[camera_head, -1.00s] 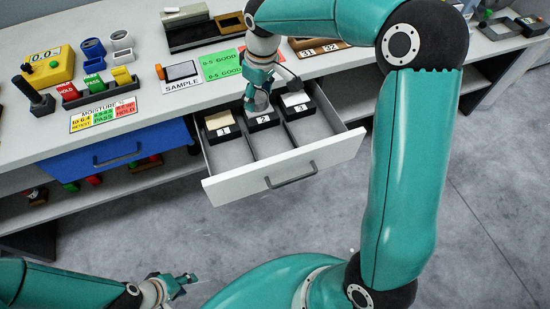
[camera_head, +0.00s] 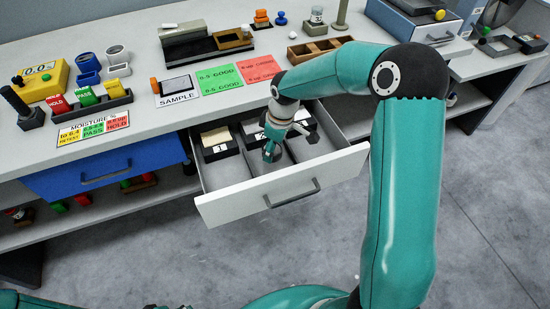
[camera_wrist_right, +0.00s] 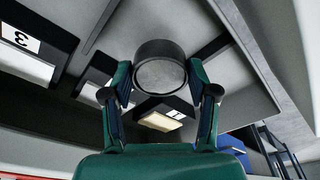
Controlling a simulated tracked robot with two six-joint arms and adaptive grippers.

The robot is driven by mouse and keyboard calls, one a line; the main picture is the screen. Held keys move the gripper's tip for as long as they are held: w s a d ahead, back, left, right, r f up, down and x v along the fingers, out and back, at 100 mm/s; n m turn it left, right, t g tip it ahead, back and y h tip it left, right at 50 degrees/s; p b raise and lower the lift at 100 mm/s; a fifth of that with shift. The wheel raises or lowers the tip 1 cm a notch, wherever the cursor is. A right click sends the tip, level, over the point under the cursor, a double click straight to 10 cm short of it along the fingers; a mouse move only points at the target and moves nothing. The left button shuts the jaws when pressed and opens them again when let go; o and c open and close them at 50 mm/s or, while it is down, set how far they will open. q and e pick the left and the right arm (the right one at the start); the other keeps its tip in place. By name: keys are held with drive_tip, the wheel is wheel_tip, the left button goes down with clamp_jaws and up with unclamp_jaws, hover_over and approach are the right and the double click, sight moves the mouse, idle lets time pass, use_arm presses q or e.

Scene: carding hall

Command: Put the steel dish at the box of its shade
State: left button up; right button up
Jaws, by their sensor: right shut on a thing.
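My right gripper (camera_head: 272,150) is over the middle lane of the open white drawer (camera_head: 285,190). In the right wrist view it (camera_wrist_right: 160,88) is shut on the steel dish, a round dark grey dish (camera_wrist_right: 160,72) seen between its fingers. In the head view the gripper mostly hides the dish. Three black numbered boxes stand at the drawer's back: box 1 (camera_head: 219,150) with a tan top at left, box 2 (camera_head: 251,128) in the middle, partly hidden by my gripper, and box 3 (camera_head: 309,125) at right, pale on top. My left gripper is out of view.
The bench top above holds a SAMPLE stand (camera_head: 176,87), green and red cards (camera_head: 220,78), a yellow meter (camera_head: 42,80) and a brown divided tray (camera_head: 318,48). A closed blue drawer (camera_head: 105,168) is at left. The drawer's dividers separate its lanes.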

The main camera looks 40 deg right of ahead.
sight(273, 167)
drive_tip(key=shift+f, duration=2.75)
drive_tip(key=o, duration=1.3)
drive_tip(key=shift+o, duration=0.2)
drive_tip(key=shift+r, duration=0.15)
drive_tip(key=r, duration=0.4)
drive_tip(key=s+r, duration=0.1)
drive_tip(key=r, duration=0.2)
drive_tip(key=d+r, duration=0.1)
drive_tip(key=r, duration=0.3)
drive_tip(key=shift+s+r, duration=0.25)
drive_tip(key=shift+r, duration=0.1)
